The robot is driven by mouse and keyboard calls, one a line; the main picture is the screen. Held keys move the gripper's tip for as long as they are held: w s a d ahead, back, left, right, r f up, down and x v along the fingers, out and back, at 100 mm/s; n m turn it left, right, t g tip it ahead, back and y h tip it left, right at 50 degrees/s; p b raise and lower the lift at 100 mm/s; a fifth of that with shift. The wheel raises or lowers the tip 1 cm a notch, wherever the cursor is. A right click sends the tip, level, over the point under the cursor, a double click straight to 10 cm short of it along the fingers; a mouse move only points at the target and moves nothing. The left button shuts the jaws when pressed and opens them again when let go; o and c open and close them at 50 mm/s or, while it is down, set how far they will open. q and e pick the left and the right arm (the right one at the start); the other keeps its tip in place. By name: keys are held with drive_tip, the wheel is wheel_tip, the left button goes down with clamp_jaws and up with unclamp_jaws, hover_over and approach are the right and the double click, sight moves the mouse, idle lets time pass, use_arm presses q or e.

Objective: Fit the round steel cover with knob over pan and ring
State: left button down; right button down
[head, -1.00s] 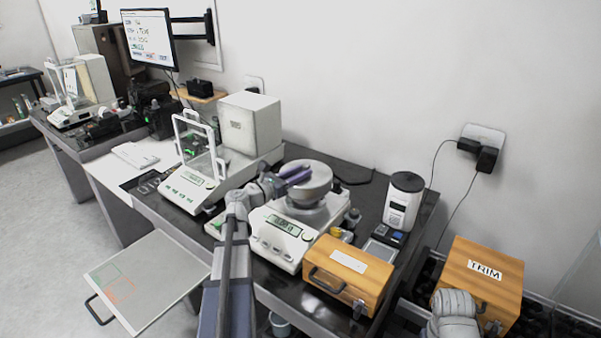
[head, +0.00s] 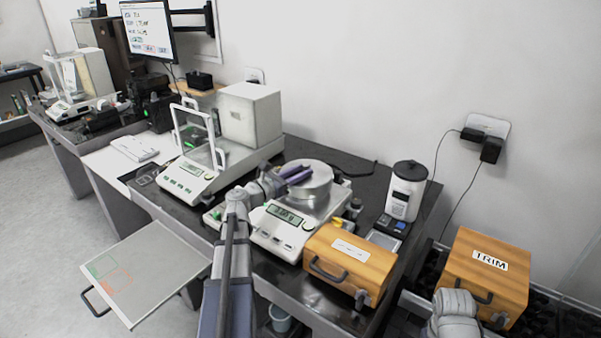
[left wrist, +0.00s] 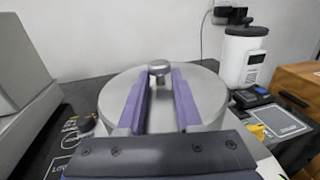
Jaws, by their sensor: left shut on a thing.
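The round steel cover (head: 318,183) is over the weighing spot of the front balance (head: 272,238). It looks level and hides the pan and ring below it. I cannot tell whether its rim touches the balance top. My left gripper (head: 297,172), with purple fingers, is shut on the cover's knob. In the left wrist view the knob (left wrist: 158,68) is between the two finger ends (left wrist: 160,74), with the cover's flat top (left wrist: 205,95) below. My right gripper is not in view; only a grey part of my right arm shows at the lower right.
A wooden case (head: 350,258) stands close in front of the balance. A white canister device (head: 404,190) is to its right. A glass-shielded balance (head: 190,178) is to the left. A box marked TRIM (head: 482,275) sits at the right. A pull-out board (head: 155,270) extends at lower left.

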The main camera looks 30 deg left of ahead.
use_arm(q)
drive_tip(key=shift+f+b, duration=0.3)
idle(0.5)
drive_tip(key=shift+f+b, duration=1.1)
drive_tip(key=shift+f, duration=0.05)
drive_tip(key=c, duration=0.5)
unclamp_jaws()
drive_tip(key=v, duration=0.8)
drive_tip(key=shift+r, duration=0.1)
